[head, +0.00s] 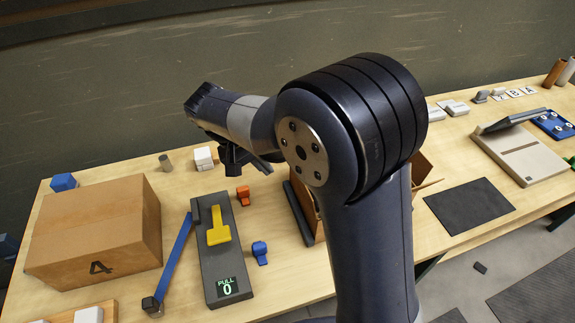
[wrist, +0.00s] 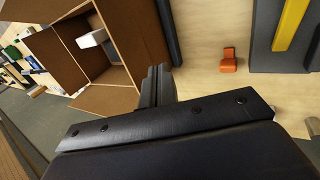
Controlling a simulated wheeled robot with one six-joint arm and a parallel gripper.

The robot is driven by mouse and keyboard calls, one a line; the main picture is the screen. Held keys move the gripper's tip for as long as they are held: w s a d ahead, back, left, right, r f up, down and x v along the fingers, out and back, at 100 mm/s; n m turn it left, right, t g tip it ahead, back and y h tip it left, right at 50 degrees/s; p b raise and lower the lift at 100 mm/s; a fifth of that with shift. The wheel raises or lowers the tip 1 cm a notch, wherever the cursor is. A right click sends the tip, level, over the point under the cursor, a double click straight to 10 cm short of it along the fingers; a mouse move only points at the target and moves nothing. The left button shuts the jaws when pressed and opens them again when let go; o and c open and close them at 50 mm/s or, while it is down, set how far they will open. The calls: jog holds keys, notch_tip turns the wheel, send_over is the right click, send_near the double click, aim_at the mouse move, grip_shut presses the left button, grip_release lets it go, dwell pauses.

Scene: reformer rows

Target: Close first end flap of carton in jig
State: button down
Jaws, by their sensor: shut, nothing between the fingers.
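The open brown carton (wrist: 135,42) lies at the upper left of the wrist view, with a white item (wrist: 92,38) inside. One flap (wrist: 105,99) stands out at its near side, close to my gripper; another flap (wrist: 52,62) spreads out on the left. A dark jig bar (wrist: 168,28) runs along the carton's right side. In the head view my arm hides most of the carton; a slice of it and a dark jig bar (head: 299,213) show. My gripper (wrist: 156,78) is shut and empty beside the near flap; whether it touches cannot be told. It also shows in the head view (head: 245,163).
A grey pull gauge (head: 226,268) with a yellow handle (head: 218,224) lies left of the jig, with an orange clip (head: 243,194) and blue clip (head: 260,252) beside it. A closed box marked 4 (head: 90,235) stands far left. A dark mat (head: 468,205) lies right.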

jog(key=w+d+f+p, duration=0.1)
jog(key=d+f, duration=0.1)
jog(key=d, duration=0.3)
jog(key=shift+w+d+f+p, duration=0.25)
jog(key=shift+w+f+p, duration=0.05)
jog(key=shift+f+p, duration=0.1)
jog(key=shift+d+r, duration=0.1)
jog(key=shift+d, duration=0.05)
